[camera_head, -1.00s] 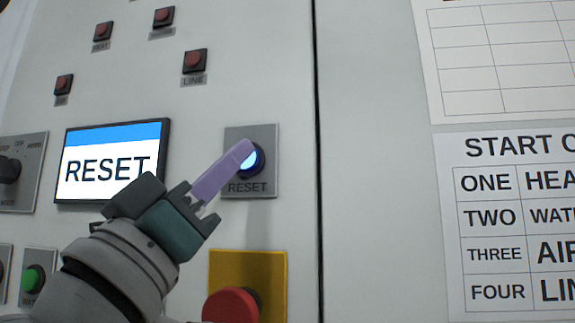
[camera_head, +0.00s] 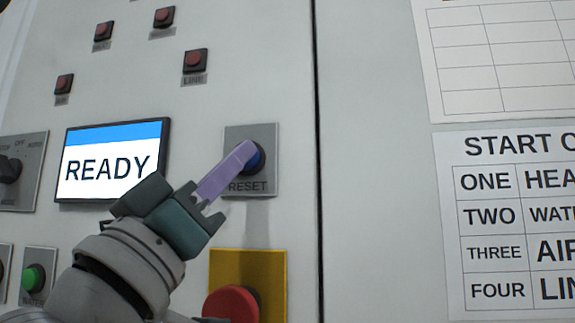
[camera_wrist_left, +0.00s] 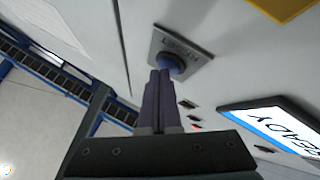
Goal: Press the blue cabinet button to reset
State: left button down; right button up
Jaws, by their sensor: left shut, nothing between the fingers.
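The blue reset button (camera_head: 257,158) sits on a grey plate (camera_head: 264,134) labelled RESET on the white cabinet. Its blue cap is now dark, and my gripper partly covers it. My left gripper (camera_head: 246,150) is shut and empty, its purple fingertips at the button. In the left wrist view the shut fingertips (camera_wrist_left: 160,76) meet the blue button (camera_wrist_left: 172,64); whether they press it in cannot be told. The cabinet screen (camera_head: 110,165) reads READY. My right gripper is not in view.
A red mushroom button (camera_head: 232,303) on a yellow plate (camera_head: 270,268) is just below the reset plate. A green button (camera_head: 33,278) and a rotary switch (camera_head: 9,169) are at left. Several small red buttons are above. A START chart (camera_head: 497,220) hangs at right.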

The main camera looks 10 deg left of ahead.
pick_arm(q)
jog(key=shift+s, duration=0.1)
dwell(0.4)
jog(key=shift+s+p, duration=0.4)
jog(key=shift+s, duration=0.3)
jog(key=shift+s+a+p, duration=0.1)
jog(key=shift+s+p, duration=0.65)
jog(key=shift+s, duration=1.75)
jog(key=shift+s, duration=0.1)
